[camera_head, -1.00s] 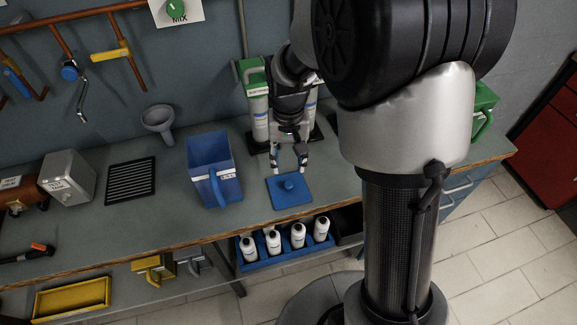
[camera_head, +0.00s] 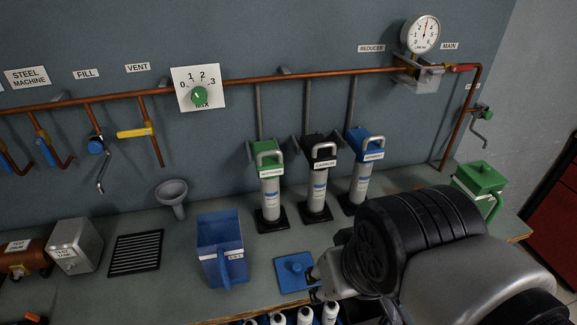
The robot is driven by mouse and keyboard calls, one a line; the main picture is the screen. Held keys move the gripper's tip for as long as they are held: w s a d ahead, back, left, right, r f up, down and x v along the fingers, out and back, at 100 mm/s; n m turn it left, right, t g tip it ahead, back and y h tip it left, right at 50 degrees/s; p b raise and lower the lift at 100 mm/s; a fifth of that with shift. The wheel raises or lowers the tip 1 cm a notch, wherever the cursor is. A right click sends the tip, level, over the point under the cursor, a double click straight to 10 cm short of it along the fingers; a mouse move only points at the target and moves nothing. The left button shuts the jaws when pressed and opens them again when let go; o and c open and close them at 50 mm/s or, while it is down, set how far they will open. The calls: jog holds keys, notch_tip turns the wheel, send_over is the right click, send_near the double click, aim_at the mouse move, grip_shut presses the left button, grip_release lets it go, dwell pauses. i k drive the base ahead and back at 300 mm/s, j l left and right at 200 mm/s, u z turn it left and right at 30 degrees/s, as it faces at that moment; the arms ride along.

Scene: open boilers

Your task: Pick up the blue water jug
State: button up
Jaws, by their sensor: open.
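The blue water jug (camera_head: 219,247) stands upright on the bench, left of centre in the head view. It is open at the top, with its handle and a white label facing the front. A flat blue lid (camera_head: 294,272) with a round knob lies on the bench to the right of the jug. My gripper (camera_head: 314,284) is just right of the lid, low over the bench's front part, and apart from the jug. It is open and mostly hidden by my own arm.
Three canisters stand behind: green-topped (camera_head: 270,190), black-topped (camera_head: 317,185) and blue-topped (camera_head: 361,175). A grey funnel (camera_head: 172,196), a black grate (camera_head: 135,253) and a metal test tank (camera_head: 75,247) lie left. White bottles (camera_head: 305,315) sit below the bench's front edge.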

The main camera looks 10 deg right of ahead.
aim_at(221, 250)
jog(key=i+j+z, duration=0.15)
jog(key=j+z, duration=0.15)
jog(key=j, duration=0.5)
jog(key=i+j+z, duration=0.1)
jog(key=j+z, duration=0.2)
jog(key=j, duration=0.45)
